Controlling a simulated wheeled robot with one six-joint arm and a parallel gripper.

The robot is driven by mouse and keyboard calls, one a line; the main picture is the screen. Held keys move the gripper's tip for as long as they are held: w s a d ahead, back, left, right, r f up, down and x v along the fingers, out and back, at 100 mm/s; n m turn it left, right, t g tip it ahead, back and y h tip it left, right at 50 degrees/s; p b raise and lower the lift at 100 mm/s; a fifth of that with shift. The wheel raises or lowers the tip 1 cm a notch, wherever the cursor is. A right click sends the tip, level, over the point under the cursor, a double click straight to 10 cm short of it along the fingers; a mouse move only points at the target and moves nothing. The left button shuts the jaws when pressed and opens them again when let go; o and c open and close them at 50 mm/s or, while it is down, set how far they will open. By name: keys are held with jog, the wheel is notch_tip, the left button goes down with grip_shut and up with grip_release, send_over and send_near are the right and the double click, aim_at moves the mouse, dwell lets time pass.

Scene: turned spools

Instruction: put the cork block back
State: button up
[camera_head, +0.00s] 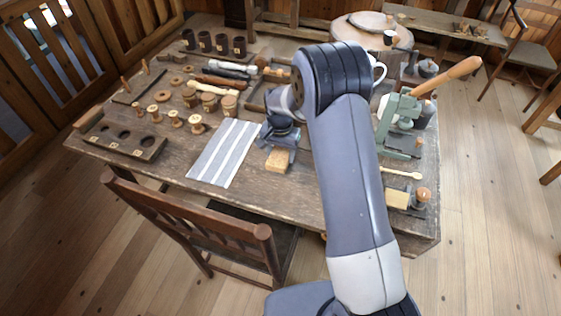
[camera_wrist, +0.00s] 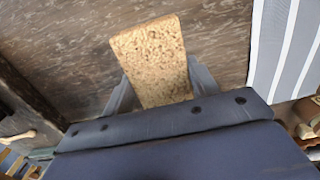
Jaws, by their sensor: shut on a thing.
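The cork block (camera_head: 278,160) is a small tan, speckled block. It shows large at the top middle of the wrist view (camera_wrist: 152,62). My gripper (camera_head: 280,146) is shut on it, with a finger at each side of the block in the wrist view (camera_wrist: 155,92). The block is over the bare wood of the table, to the right of the striped cloth. I cannot tell whether it touches the table top. The far end of the block sticks out beyond my fingertips.
A grey-and-white striped cloth (camera_head: 225,152) lies left of my gripper. Wooden spools (camera_head: 196,122) and a block with holes (camera_head: 125,140) stand further left. A green press (camera_head: 398,125) with a wooden handle stands right of my arm. A chair (camera_head: 200,215) stands at the table's front edge.

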aim_at(280, 162)
jog(key=shift+f, duration=2.45)
jog(key=o, duration=1)
jog(key=shift+r+p, duration=0.15)
jog(key=shift+p, duration=0.15)
notch_tip(280, 162, up, 12)
jog(key=shift+r+b, duration=0.1)
jog(key=shift+b, duration=0.8)
